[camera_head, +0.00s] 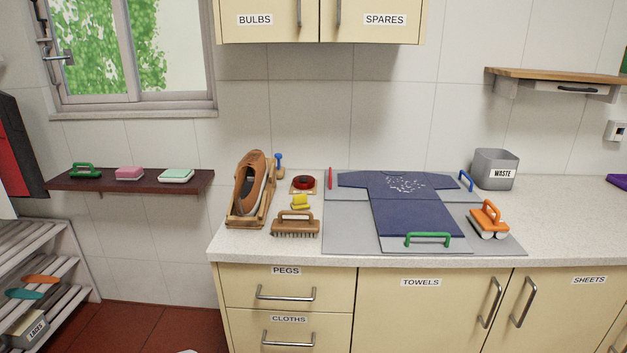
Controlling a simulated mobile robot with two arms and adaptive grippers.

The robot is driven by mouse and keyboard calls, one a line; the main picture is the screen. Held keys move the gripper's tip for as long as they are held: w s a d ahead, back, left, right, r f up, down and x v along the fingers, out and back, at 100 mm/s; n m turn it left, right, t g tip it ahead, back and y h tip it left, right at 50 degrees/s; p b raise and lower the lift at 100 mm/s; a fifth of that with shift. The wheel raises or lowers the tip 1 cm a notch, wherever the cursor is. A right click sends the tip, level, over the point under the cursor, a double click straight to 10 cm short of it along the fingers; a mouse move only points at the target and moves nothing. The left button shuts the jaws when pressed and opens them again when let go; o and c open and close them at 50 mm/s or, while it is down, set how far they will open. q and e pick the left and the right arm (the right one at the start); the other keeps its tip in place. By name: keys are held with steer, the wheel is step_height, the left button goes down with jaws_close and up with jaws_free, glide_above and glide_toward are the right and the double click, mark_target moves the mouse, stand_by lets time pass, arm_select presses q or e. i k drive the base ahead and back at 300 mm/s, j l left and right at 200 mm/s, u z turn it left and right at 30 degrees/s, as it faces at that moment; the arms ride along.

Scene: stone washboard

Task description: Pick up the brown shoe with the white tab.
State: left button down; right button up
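A brown shoe (243,170) stands steeply tilted, toe up, on a wooden stand (262,216) at the left end of the worktop. Its dark opening faces forward, with a pale greyish part along it; I cannot tell whether this is the white tab. Neither my left nor my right gripper is in view.
A wooden brush (295,224), yellow item (300,202), red round item (303,183) and blue-knobbed item (279,163) are close right of the shoe. A dark blue shirt (408,205) lies on grey boards (345,235). An orange-handled tool (489,219) and waste bin (495,169) stand right.

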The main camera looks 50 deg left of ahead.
mark_target(252, 174)
steer(key=u, duration=2.1)
steer(key=i+j, duration=0.05)
